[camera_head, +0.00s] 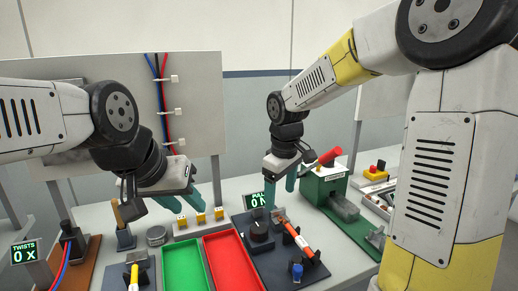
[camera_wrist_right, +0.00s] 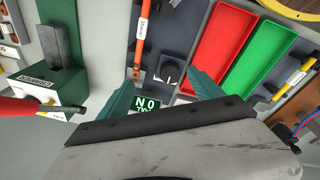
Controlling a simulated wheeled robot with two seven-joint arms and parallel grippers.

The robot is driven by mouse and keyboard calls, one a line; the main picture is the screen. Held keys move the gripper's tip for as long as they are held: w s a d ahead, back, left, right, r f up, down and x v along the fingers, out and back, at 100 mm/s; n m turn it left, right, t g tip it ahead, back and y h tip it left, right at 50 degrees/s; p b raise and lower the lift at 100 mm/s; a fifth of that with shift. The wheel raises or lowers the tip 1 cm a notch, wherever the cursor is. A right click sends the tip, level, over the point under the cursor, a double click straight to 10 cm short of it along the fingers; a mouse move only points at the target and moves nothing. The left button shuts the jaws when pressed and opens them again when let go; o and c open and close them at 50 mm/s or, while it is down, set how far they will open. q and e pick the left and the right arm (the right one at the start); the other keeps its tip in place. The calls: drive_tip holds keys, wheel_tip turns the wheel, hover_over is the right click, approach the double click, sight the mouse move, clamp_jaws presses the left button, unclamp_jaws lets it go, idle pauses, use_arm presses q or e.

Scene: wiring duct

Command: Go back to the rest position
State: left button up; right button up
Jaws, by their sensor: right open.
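My left gripper (camera_head: 167,203) hangs at the left of the head view, above the back of the table near several yellow-and-white blocks. Its teal fingers are apart and I see nothing between them. My right gripper (camera_head: 281,190) is in the middle of the head view, above the dark board with the black knob and left of the green machine. In the right wrist view, its teal fingers (camera_wrist_right: 163,92) are spread wide and empty, with the black knob (camera_wrist_right: 169,70) beyond them.
A green tray (camera_head: 183,266) and a red tray (camera_head: 234,262) lie at the front middle. A green machine (camera_head: 325,188) with a red handle stands right of my right gripper. A panel with clipped cables (camera_head: 200,100) rises behind my left arm. A twist display (camera_head: 25,252) stands far left.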

drive_tip(key=s+d+r+m+t+y, duration=0.1)
drive_tip(key=s+d+r+m, duration=0.3)
drive_tip(key=s, duration=0.4)
drive_tip(key=s+d+r+m+t+y, duration=0.1)
drive_tip(key=s+d+r+m+t, duration=0.2)
drive_tip(key=s, duration=0.6)
drive_tip(key=shift+s+d+r+m+t, duration=0.15)
drive_tip(key=shift+d+r+m+t, duration=0.15)
drive_tip(key=shift+d+r+m, duration=0.65)
drive_tip(key=shift+a+f+m, duration=0.25)
drive_tip(key=shift+f, duration=0.05)
